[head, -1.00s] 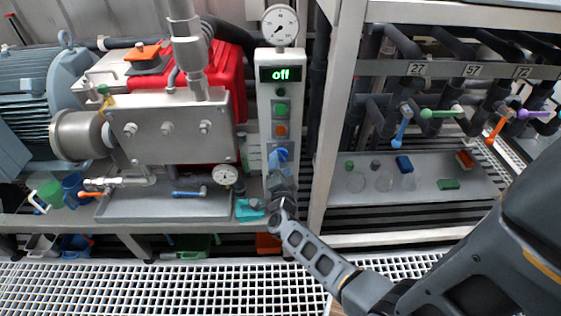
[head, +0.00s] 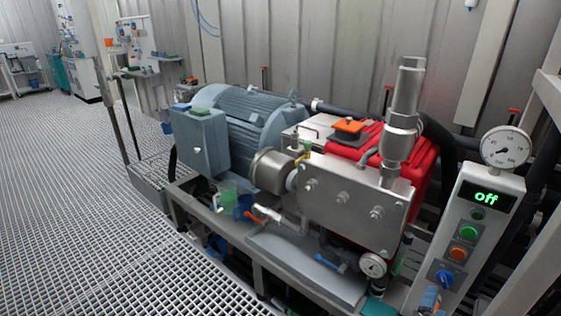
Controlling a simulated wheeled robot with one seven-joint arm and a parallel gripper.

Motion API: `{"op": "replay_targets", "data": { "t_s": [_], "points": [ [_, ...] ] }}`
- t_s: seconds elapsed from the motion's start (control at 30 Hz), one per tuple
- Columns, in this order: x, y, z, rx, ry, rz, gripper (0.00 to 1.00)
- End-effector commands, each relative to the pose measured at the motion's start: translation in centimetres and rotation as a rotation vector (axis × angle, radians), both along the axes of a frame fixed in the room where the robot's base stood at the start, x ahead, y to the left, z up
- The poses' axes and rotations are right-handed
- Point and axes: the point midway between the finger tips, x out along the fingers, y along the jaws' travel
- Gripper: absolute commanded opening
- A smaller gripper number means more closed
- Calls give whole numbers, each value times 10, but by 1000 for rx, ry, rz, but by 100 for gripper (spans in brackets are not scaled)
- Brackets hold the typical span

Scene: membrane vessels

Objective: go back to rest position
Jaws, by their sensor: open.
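In the head view the control panel (head: 468,212) stands at the right with a green "off" display (head: 487,198). Below it are a green button (head: 468,232), an orange button (head: 458,253) and a blue knob (head: 444,277).
A blue-grey motor (head: 240,125) and a red pump (head: 405,165) with a steel block sit on a bench left of the panel. A pressure gauge (head: 506,146) tops the panel. The grated floor (head: 90,200) at the left is clear.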

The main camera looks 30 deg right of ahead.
Motion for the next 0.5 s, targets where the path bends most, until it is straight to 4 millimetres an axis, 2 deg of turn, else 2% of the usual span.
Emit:
{"op": "replay_targets", "data": {
  "t_s": [0.07,0.17,0.27,0.5],
  "points": [
    [-1,3,0,-3,4,9,74],
    [-4,21,2,-17,28,54,74],
    [-11,55,10,-50,75,148,74],
    [-47,156,47,-183,244,450,74]
  ]
}}
